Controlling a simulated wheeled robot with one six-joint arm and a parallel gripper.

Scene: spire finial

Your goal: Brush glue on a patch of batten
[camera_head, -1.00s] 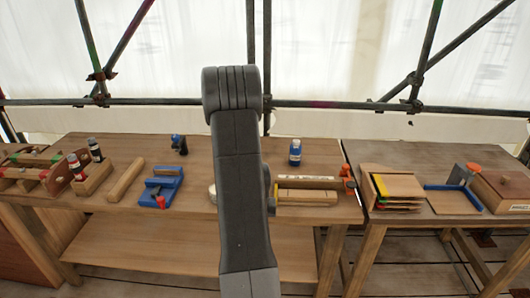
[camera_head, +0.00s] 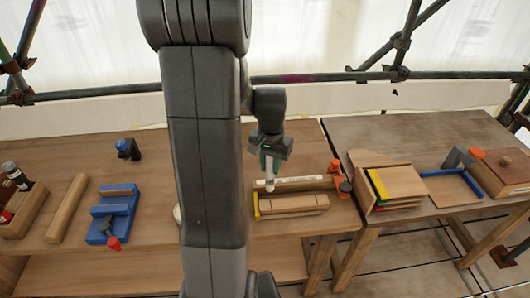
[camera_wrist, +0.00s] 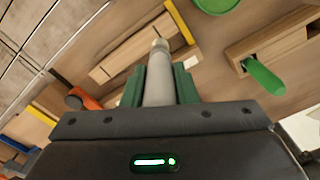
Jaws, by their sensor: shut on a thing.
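My gripper (camera_head: 268,165) is shut on a pale grey round tool with a cream tip (camera_wrist: 160,48), which seems to be the glue brush. It hangs tip down at the back left of the wooden batten (camera_head: 293,203), which lies by a yellow end piece (camera_head: 256,206). The wrist view shows green jaws (camera_wrist: 160,86) on both sides of the tool, with the batten (camera_wrist: 130,50) and yellow piece beyond. I cannot tell whether the tip touches anything. No glue shows on the visible batten.
A pale marked strip (camera_head: 300,182) lies behind the batten, with orange-red knobs (camera_head: 340,178) at its right. In the wrist view, a green handle (camera_wrist: 265,76) sits by a wooden block.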

